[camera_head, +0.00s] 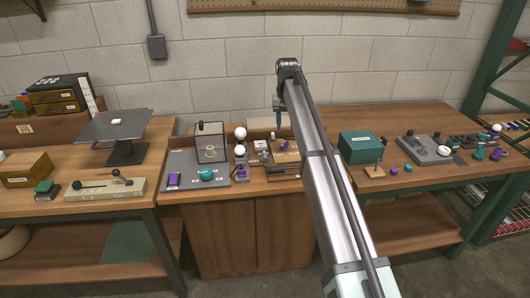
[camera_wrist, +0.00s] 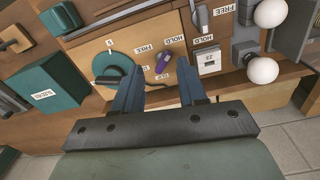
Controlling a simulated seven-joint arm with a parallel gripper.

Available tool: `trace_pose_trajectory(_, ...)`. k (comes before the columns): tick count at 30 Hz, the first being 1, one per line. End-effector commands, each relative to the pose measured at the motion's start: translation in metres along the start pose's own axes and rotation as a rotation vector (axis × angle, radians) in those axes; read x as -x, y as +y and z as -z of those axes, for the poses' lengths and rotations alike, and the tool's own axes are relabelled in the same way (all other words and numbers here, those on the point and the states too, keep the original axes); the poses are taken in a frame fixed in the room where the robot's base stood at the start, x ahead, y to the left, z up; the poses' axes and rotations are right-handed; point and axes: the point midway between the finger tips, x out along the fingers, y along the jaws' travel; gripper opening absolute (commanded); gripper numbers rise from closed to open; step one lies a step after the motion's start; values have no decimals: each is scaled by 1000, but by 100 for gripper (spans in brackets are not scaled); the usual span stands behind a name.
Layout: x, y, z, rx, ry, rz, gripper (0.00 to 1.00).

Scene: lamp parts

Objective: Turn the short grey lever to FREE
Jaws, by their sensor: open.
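The short grey lever (camera_wrist: 200,17) is near the top of the wrist view, on a wooden panel. A FREE label (camera_wrist: 223,10) is right of it and a HOLD label (camera_wrist: 203,40) lies just below it. I cannot tell which label it points to. My gripper (camera_wrist: 157,62) is open. Its two blue fingers are left of and below the grey lever, apart from it. A purple lever (camera_wrist: 163,64) shows between the fingers, with its own HOLD and FREE labels. I cannot tell whether the fingers touch it. In the head view my gripper (camera_head: 278,112) is over the middle bench, partly hidden by my arm.
A teal dial (camera_wrist: 113,70) is left of the fingers in the wrist view. A small white box (camera_wrist: 208,61) and two white balls (camera_wrist: 262,70) are to the right. A teal box (camera_head: 359,147) is on the right bench, and a clear-sided case (camera_head: 211,144) stands left of the panel.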

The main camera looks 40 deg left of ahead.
Motion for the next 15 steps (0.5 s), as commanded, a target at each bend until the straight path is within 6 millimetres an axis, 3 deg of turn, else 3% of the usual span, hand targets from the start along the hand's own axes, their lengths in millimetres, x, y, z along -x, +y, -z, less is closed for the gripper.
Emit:
trace_pose_trajectory(1,7,-23,-3,35,-6,6,42)
trace_pose_trajectory(3,13,-45,-7,74,-12,11,42)
trace_pose_trajectory(6,18,-66,-12,108,-20,16,42)
trace_pose_trajectory(11,17,-76,-15,127,-25,19,42)
trace_pose_trajectory(15,2,-76,-16,127,-25,19,42)
